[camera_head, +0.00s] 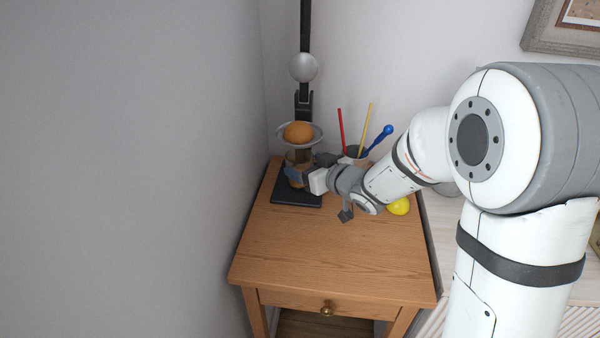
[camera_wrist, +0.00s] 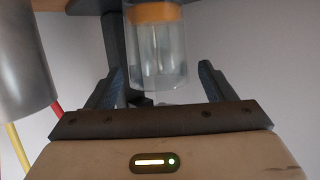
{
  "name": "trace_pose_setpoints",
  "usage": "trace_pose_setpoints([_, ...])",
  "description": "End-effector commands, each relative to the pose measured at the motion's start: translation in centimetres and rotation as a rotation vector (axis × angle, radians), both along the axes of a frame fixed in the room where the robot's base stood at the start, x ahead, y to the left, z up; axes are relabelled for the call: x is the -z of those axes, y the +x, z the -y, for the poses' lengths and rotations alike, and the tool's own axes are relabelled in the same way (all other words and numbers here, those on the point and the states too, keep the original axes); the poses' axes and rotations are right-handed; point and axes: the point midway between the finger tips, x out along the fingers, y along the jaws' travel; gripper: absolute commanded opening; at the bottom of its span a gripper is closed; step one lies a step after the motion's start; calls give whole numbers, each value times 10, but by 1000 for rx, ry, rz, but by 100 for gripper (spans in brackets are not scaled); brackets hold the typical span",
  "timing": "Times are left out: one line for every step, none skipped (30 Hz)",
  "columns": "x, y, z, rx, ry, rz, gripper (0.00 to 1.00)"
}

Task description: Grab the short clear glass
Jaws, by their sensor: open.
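The short clear glass (camera_wrist: 157,60) shows in the wrist view, with an orange-brown band at its upper end in the picture. My gripper (camera_wrist: 158,75) is open, with one dark finger on each side of the glass and a visible gap on both sides. I cannot tell how deep the glass sits between the fingers. In the head view my gripper (camera_head: 296,172) is at the dark stand near the back left of the wooden table, and it largely hides the glass there.
The dark stand (camera_head: 296,199) carries a dish with an orange (camera_head: 298,132) above my gripper. A cup with red, yellow and blue sticks (camera_head: 353,153) stands just right, near my wrist. A yellow lemon-like thing (camera_head: 399,207) lies at the right. The wooden table's (camera_head: 315,255) front is clear.

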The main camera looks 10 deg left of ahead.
Motion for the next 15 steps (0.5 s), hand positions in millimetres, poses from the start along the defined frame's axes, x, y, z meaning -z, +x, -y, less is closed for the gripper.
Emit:
trace_pose_setpoints([5,5,-5,-2,-1,-3,76])
trace_pose_setpoints([6,8,-8,-2,0,-2,76])
trace_pose_setpoints([9,13,-11,0,0,-3,76])
trace_pose_setpoints([11,15,-14,0,0,-3,76])
trace_pose_setpoints([12,18,-17,-1,-1,-2,76])
trace_pose_setpoints([13,21,-21,-2,-2,-1,76])
trace_pose_setpoints([14,23,-23,-1,-1,-2,76])
trace_pose_setpoints([14,25,-25,0,-1,-1,76])
trace_pose_setpoints([15,27,-26,0,-1,-1,76])
trace_pose_setpoints([15,27,-27,1,-1,0,76])
trace_pose_setpoints([16,28,-28,1,-1,0,76])
trace_pose_setpoints([16,28,-28,1,-1,0,76])
trace_pose_setpoints([16,28,-28,1,-1,0,76])
trace_pose_setpoints([16,28,-28,1,-1,0,76])
trace_pose_setpoints([16,28,-28,1,-1,0,76])
